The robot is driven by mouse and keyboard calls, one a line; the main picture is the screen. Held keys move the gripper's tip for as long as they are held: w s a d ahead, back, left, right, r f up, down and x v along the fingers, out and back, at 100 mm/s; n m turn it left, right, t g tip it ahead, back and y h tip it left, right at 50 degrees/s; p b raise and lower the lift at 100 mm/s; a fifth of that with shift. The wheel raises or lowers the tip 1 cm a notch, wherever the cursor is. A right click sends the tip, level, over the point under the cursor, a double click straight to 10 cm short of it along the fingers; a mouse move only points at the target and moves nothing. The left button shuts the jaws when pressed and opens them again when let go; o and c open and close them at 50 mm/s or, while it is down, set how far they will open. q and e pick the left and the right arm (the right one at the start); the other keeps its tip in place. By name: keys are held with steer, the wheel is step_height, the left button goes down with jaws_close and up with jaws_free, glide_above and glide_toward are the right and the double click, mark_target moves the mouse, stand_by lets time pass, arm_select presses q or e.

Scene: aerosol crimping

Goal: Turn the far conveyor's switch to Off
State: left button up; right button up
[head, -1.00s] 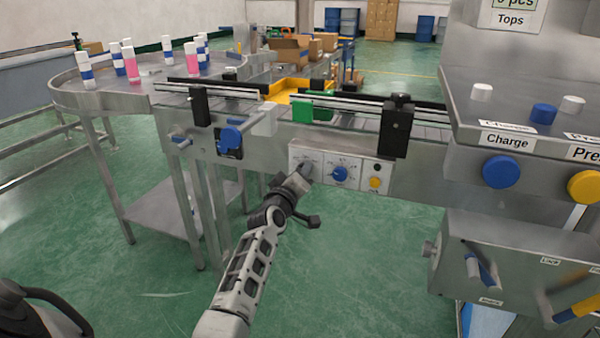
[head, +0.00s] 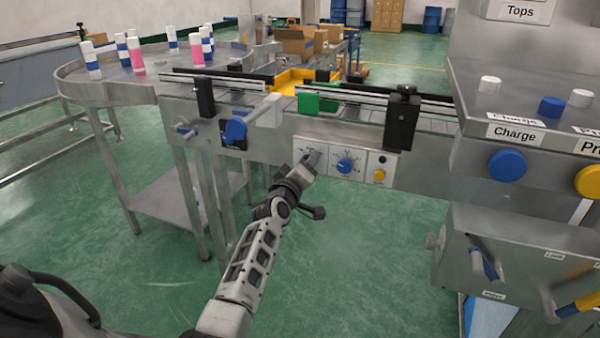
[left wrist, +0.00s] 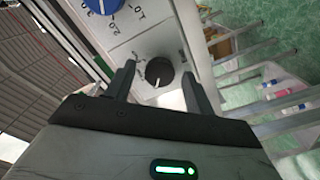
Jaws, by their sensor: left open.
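The far conveyor's control panel (head: 330,143) is on the conveyor's front side. In the left wrist view its switch is a round black knob (left wrist: 159,72) with a pale pointer line, beside a blue dial (left wrist: 103,4). My left gripper (head: 311,162) is at the panel's left part and covers the knob in the head view. In the left wrist view the left gripper (left wrist: 157,80) is open, with one finger on each side of the knob. I cannot tell whether the fingers touch it. The switch's lettering is too small to read. My right gripper is not in view.
A blue dial (head: 344,165) and a yellow button (head: 379,175) sit right of the switch. A blue clamp handle (head: 236,129) sticks out to the left. The Charge station (head: 515,132) stands at right. Cans stand on the round table (head: 112,92). Floor in front is clear.

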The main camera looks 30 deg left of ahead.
arm_select(q)
steer(key=p+v, duration=0.7)
steer(key=v, duration=0.8)
steer(key=shift+s+d, duration=0.2)
steer(key=shift+s, duration=0.2)
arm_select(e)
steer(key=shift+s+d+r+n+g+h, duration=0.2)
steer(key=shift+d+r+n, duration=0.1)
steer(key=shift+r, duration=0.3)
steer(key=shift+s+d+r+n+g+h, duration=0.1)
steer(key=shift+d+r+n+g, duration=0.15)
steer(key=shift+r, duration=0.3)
arm_select(q)
steer(key=s+d+f+m+g+h, duration=0.3)
steer(key=s+d+f+m, duration=0.2)
steer(key=s+d+m, duration=0.2)
steer(key=s+d+f+m+g+h, duration=0.4)
steer(key=s+d+f+m, duration=0.2)
steer(key=s+d, duration=0.5)
steer(key=d+m, duration=0.2)
steer(key=d, duration=0.1)
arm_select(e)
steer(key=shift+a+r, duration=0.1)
